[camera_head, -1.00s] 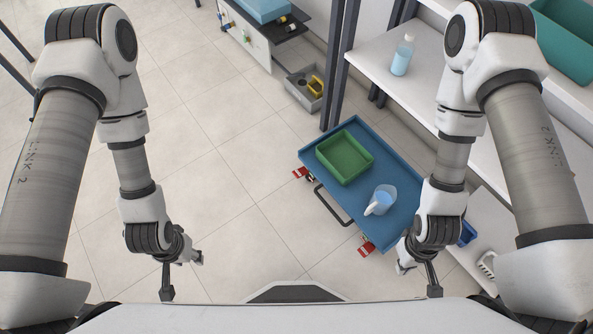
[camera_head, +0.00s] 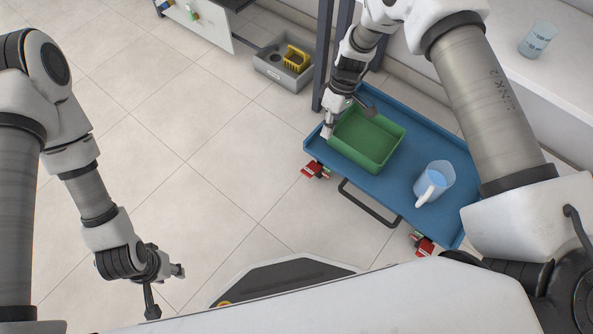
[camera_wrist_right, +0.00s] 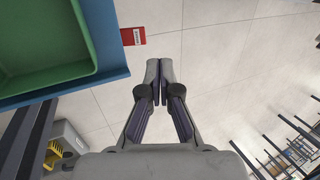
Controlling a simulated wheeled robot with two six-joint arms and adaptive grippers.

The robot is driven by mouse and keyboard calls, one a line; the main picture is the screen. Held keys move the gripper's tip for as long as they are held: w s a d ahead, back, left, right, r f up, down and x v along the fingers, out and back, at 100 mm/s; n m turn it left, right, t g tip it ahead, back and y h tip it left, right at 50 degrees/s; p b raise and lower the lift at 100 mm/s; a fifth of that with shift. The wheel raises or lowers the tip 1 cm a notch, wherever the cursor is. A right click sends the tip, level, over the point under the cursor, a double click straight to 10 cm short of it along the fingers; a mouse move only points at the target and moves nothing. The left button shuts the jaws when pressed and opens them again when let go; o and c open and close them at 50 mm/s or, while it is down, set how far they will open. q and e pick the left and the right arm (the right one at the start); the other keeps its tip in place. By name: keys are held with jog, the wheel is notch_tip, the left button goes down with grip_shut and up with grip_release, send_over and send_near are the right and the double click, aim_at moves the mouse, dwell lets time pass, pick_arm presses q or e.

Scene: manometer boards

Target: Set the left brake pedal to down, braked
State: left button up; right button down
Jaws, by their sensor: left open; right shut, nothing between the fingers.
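The left brake pedal (camera_head: 316,170) is a small red piece low at the near left corner of the blue cart. In the right wrist view a red pedal with a white label (camera_wrist_right: 133,36) sticks out past the cart's corner. I cannot tell whether it is up or down. My right gripper (camera_head: 326,131) is by the cart's left end, beside the green tray. In the right wrist view its shut fingers (camera_wrist_right: 158,66) hold nothing and appear over the floor, apart from the pedal. My left gripper (camera_head: 180,271) is open and empty, far left of the cart.
The blue cart (camera_head: 410,208) carries a green tray (camera_head: 377,163) and a jug of blue liquid (camera_head: 434,183). Another red pedal (camera_head: 422,244) is at its near right corner. A black handle (camera_head: 368,206) juts out between the pedals. A grey bin (camera_head: 273,70) stands behind. Floor to the left is clear.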

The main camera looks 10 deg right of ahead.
pick_arm(q)
notch_tip(320, 180, down, 9)
jog(key=b, duration=0.6)
jog(key=shift+w+a, duration=0.25)
jog(key=shift+w, duration=0.1)
pick_arm(e)
send_over(308, 172)
jog(key=w+d, duration=0.4)
notch_tip(308, 172, down, 7)
jog(key=shift+s+f+t, duration=0.15)
jog(key=shift+t, duration=0.25)
jog(key=shift+d, duration=0.1)
jog(key=b+x, duration=0.7)
jog(key=x, duration=0.7)
pick_arm(q)
notch_tip(308, 172, down, 7)
jog(key=shift+a, duration=0.1)
